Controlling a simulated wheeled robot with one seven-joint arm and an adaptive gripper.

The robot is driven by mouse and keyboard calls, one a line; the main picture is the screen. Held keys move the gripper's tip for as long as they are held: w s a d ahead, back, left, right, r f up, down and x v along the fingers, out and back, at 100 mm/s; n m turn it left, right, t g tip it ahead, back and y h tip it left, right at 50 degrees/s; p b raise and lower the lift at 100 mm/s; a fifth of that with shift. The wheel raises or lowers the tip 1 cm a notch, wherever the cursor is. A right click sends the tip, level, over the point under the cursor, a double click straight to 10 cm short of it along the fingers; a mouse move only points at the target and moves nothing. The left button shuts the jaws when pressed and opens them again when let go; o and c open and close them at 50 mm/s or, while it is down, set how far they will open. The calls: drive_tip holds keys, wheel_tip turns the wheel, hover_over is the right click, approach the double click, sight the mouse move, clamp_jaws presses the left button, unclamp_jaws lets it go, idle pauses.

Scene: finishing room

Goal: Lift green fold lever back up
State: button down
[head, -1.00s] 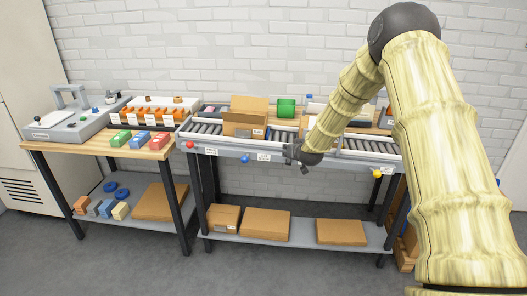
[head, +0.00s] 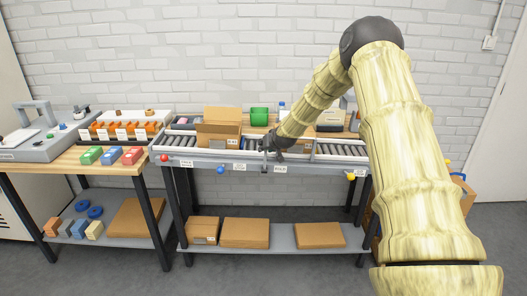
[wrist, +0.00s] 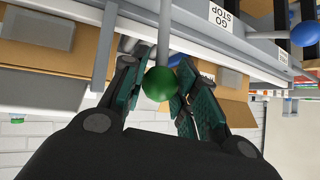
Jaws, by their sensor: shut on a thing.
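The green fold lever's round knob (wrist: 160,84) sits between the two fingers of my gripper (wrist: 163,92) in the wrist view, on a grey rod that runs up to the conveyor's front rail. The fingers are shut on it. In the head view my gripper (head: 268,149) is at the front rail of the roller conveyor (head: 185,141), just above the white labels. The green knob is hidden there by the gripper, and the lever's exact tilt cannot be told.
Red (head: 164,157), blue (head: 220,170) and yellow (head: 350,176) knobs hang along the same rail. An open cardboard box (head: 218,132) stands on the rollers left of my gripper. A green roll (head: 259,116) is behind. Flat cartons (head: 245,233) lie on the lower shelf.

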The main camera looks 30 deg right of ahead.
drive_tip(key=shift+w+d, duration=0.2)
drive_tip(key=shift+d, duration=0.1)
drive_tip(key=c, duration=1.1)
unclamp_jaws()
drive_tip(key=shift+a, duration=0.1)
drive_tip(key=shift+v, duration=5.95)
